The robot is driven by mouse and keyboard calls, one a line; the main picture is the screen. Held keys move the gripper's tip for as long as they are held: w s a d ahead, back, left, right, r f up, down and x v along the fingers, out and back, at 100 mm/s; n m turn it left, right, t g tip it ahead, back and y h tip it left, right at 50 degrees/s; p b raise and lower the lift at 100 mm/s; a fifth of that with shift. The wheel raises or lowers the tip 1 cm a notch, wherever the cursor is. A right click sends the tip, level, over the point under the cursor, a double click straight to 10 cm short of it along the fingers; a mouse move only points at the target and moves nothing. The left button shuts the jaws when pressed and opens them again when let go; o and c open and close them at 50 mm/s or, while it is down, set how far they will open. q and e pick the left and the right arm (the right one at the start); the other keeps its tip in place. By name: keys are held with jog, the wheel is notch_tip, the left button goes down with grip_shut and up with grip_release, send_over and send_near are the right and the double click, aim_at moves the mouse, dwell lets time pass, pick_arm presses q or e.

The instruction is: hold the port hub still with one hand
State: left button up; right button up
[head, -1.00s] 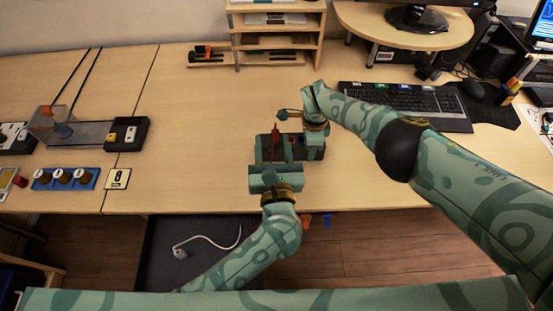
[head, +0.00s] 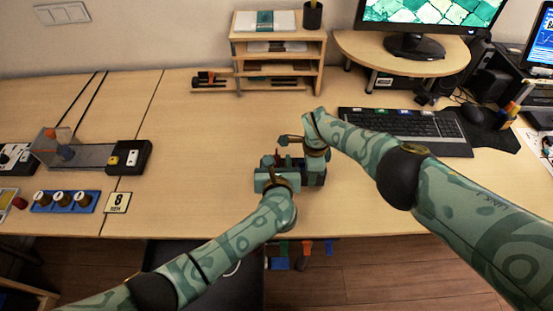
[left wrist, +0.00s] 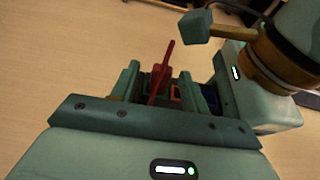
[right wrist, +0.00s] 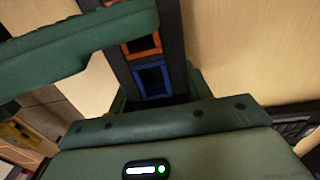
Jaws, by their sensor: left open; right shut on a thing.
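The port hub (right wrist: 152,80) is a dark block with ports edged in orange and blue. It lies near the front edge of the table, partly hidden by my grippers in the head view. My right gripper (head: 314,164) is shut on the hub's right end. My left gripper (head: 277,164) is open at the hub's left part, and its fingers also show in the left wrist view (left wrist: 157,82). A red plug-like piece (left wrist: 163,76) stands up between those fingers. I cannot tell whether they touch it.
A blue block with several round knobs (head: 65,201) and a card marked 8 (head: 118,202) lie at the left. A keyboard (head: 405,128) is at the right, and a wooden shelf (head: 277,58) stands behind. The table between hub and card is clear.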

aim_at(277, 156)
pick_arm(q)
jog(key=shift+x, duration=0.75)
grip_shut()
jog(key=c, duration=0.9)
grip_release()
grip_shut()
jog(key=shift+r, duration=1.45)
jog(key=shift+r, duration=0.15)
